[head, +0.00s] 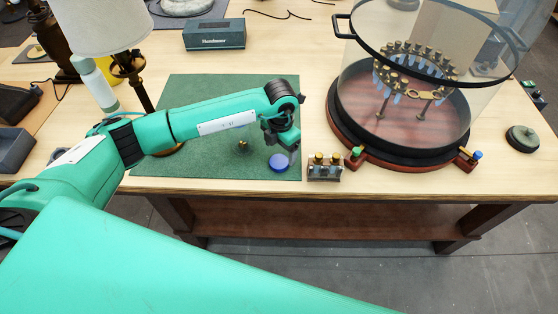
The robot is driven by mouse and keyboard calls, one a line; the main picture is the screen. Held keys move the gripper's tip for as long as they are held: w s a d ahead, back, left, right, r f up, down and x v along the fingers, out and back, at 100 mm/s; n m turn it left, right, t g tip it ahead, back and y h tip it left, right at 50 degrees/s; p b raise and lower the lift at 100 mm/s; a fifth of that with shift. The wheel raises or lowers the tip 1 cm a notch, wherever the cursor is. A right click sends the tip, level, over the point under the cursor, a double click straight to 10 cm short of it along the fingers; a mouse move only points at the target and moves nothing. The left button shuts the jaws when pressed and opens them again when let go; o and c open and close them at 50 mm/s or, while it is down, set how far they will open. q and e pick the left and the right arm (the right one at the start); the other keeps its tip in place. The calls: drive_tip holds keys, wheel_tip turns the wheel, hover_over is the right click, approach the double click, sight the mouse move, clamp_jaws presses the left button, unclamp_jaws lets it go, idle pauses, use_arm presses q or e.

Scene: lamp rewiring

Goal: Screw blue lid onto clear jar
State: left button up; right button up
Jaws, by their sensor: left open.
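The blue lid (279,162) lies near the right front corner of the green mat (200,92). A small see-through object with something brass-coloured in it (243,146) stands on the mat to the left of the lid; it looks like the clear jar, but its outline is faint. My left gripper (280,145) points down just above and behind the blue lid. It is open, and I see nothing held in it. Whether its fingers touch the lid I cannot tell. My right gripper is not in view.
A small rack with gold-capped vials (324,168) stands right of the mat. A large glass dome on a red-brown base (400,150) fills the right side. A lamp (95,25) stands at the left, and a dark box (214,35) behind the mat. The table's front edge is close.

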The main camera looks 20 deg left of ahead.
sight(279, 161)
use_arm(q)
drive_tip(key=f+p, duration=0.1)
drive_tip(key=f, duration=0.2)
drive_tip(key=shift+s+a+f+p, duration=0.1)
drive_tip(key=shift+s+f+p, duration=0.1)
drive_tip(key=shift+s+p, duration=0.2)
drive_tip(key=shift+w+f, duration=0.15)
drive_tip(key=shift+f, duration=0.4)
drive_tip(key=c, duration=1)
